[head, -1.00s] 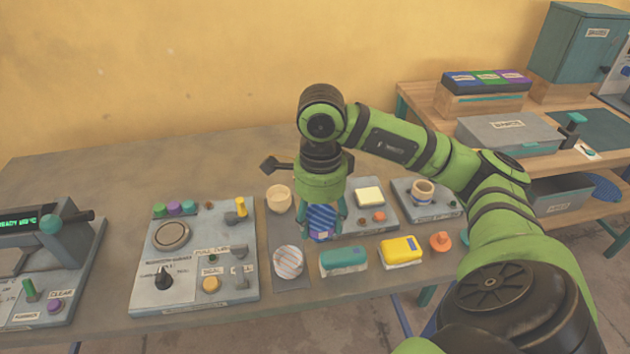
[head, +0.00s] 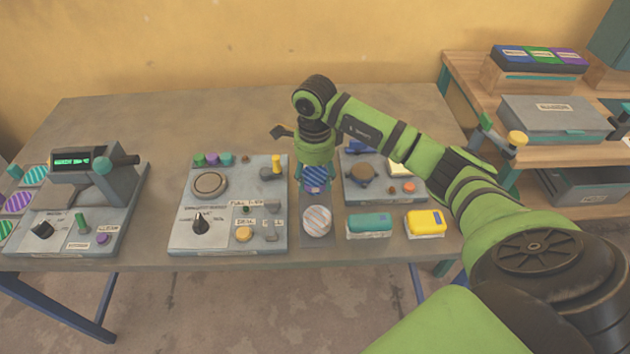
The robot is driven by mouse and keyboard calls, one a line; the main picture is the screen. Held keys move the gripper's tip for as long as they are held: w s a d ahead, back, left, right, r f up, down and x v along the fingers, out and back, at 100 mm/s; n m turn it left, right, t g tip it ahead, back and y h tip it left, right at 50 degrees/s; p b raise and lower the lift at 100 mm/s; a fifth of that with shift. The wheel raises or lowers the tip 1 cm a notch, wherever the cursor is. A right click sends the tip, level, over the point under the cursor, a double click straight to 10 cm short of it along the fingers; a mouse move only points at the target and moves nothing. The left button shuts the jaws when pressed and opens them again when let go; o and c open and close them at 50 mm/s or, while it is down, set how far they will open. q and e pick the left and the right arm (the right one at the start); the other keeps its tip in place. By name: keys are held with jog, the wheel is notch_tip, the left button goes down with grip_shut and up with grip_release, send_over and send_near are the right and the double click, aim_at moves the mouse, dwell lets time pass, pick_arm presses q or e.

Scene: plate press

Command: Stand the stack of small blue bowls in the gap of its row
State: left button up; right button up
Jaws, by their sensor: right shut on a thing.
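My right gripper (head: 315,184) points down with its fingers closed on the blue striped stack of small bowls (head: 315,176). The stack is over the narrow grey mat (head: 318,241), in line with and behind the pale striped round stack (head: 317,220) at the mat's front. Whether the blue stack touches the mat I cannot tell. The cream bowl at the far part of this row is hidden behind my gripper and wrist. My left gripper is out of view.
A control panel (head: 190,236) stands close left of the mat. A grey station (head: 388,196) is close right. A teal block (head: 369,225) and yellow block (head: 425,222) lie at the front right. A press (head: 100,178) stands far left. The table's back is clear.

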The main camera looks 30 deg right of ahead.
aim_at(315, 175)
notch_tip(315, 175, down, 2)
jog(key=shift+f+p, duration=0.15)
jog(key=shift+p, duration=0.15)
jog(key=shift+f+b, duration=0.3)
jog(key=o, duration=1.6)
jog(key=shift+r, duration=0.4)
notch_tip(315, 175, up, 11)
jog(key=shift+f+b, duration=0.2)
jog(key=shift+b, duration=0.9)
jog(key=shift+r, duration=0.5)
